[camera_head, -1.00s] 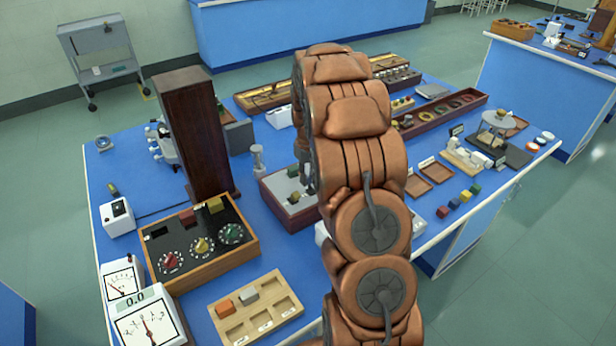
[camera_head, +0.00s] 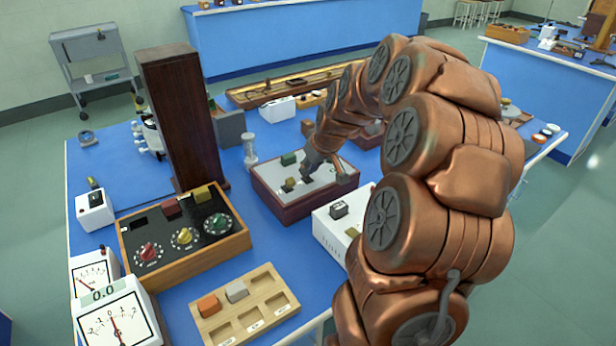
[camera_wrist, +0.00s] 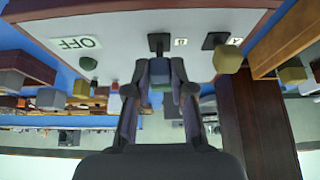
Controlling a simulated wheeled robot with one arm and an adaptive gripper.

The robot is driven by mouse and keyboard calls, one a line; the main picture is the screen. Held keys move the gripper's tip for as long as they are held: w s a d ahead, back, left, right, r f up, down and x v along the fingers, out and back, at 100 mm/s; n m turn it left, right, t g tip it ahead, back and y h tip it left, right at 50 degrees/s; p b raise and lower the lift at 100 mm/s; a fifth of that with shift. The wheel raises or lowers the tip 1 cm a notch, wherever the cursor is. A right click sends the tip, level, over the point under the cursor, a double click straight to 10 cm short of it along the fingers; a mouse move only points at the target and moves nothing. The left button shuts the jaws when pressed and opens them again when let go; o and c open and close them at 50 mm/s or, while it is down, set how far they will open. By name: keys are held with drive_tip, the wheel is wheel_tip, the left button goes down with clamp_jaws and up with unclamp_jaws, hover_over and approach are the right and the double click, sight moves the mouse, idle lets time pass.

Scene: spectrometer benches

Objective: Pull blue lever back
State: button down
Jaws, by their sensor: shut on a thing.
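A dark red box (camera_head: 297,212) with a pale grey top stands on the blue bench. Its top carries a green knob (camera_head: 289,158), a yellow knob (camera_head: 289,184) and dark slots. In the wrist view, which is upside down, the green knob (camera_wrist: 88,63) and yellow knob (camera_wrist: 228,60) sit on either side of my gripper (camera_wrist: 160,88). My gripper is shut on the blue lever (camera_wrist: 157,76), which shows only as a small bluish patch between the fingers. In the head view my gripper (camera_head: 310,175) is over the box top, and the blue lever is hidden.
A white box (camera_head: 330,235) stands just in front of the red box. A wooden dial panel (camera_head: 185,270) is to the left, with a tall dark wooden block (camera_head: 185,125) behind it. A wooden tray (camera_head: 240,325) with blocks lies at the front. An OFF label (camera_wrist: 76,42) is on the panel.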

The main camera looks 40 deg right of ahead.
drive_tip(key=s+f+t+b, duration=0.1)
drive_tip(key=b, duration=0.2)
drive_tip(key=shift+t+b, duration=0.3)
drive_tip(key=shift+b, duration=0.1)
drive_tip(key=t+b, duration=0.1)
drive_tip(key=b, duration=0.3)
drive_tip(key=shift+s+a+f+t, duration=0.1)
drive_tip(key=shift+s+t, duration=0.3)
drive_tip(key=shift+s+t+b, duration=0.1)
drive_tip(key=shift+t+b, duration=0.2)
drive_tip(key=shift+b, duration=0.5)
drive_tip(key=c, duration=1)
unclamp_jaws()
drive_tip(key=shift+r, duration=0.25)
drive_tip(key=v, duration=1.2)
drive_tip(key=shift+f, duration=0.1)
